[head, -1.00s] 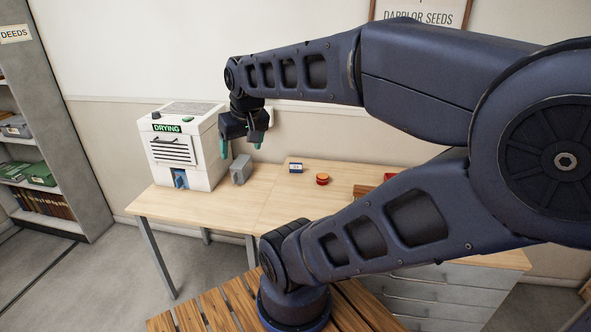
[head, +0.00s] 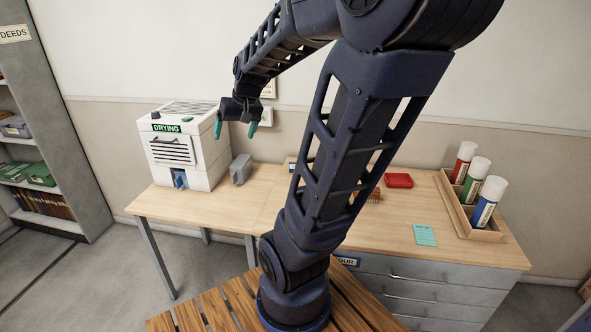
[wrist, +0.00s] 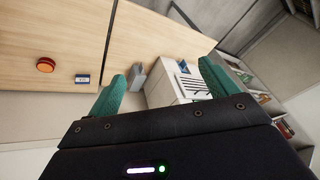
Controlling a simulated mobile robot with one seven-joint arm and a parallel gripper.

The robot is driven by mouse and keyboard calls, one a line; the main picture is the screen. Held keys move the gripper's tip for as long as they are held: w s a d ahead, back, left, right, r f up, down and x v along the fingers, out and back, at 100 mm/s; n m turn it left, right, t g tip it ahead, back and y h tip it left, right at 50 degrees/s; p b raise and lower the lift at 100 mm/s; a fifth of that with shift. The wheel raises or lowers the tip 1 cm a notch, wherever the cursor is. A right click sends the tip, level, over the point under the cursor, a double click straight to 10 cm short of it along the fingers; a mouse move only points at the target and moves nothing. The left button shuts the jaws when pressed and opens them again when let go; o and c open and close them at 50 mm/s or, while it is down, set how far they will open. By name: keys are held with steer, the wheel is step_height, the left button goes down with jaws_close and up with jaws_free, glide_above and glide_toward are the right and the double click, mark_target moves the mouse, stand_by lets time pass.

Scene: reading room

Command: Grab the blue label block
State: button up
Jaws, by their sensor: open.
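The blue label block (wrist: 82,78), a small block with a dark blue and white face, lies on the wooden table top in the wrist view, left of my fingers. In the head view only a sliver of it (head: 292,166) shows at the left edge of my arm, which hides the rest. My gripper (head: 236,127) is open and empty, held above the table in front of the drying box's right side. In the wrist view my two green fingertips (wrist: 162,78) are spread apart, and the block is outside them.
A white drying box (head: 180,150) and a grey slotted block (head: 240,168) stand on the table's left part. A red round button (wrist: 46,65) sits near the label block. At right are a red box (head: 398,180), a teal note (head: 424,235) and a wooden tray (head: 462,222) with bottles.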

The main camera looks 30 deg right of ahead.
steer(key=w+d+f+m, duration=0.1)
steer(key=w+d+f, duration=0.15)
steer(key=w, duration=0.25)
steer(key=w+d+f+m, duration=0.1)
steer(key=w+d+f, duration=0.1)
steer(key=w+d, duration=0.25)
steer(key=m+g+h, duration=0.1)
steer(key=m+h, duration=0.3)
steer(key=h, duration=0.1)
glide_toward(296, 166)
steer(key=shift+w+x, duration=0.2)
steer(key=shift+x, duration=2.55)
steer(key=shift+w+x, duration=0.2)
steer(key=shift+x, duration=2.6)
steer(key=shift+d+r, duration=0.1)
steer(key=shift+r, duration=0.05)
steer(key=c, duration=1.1)
steer(key=shift+o, duration=0.2)
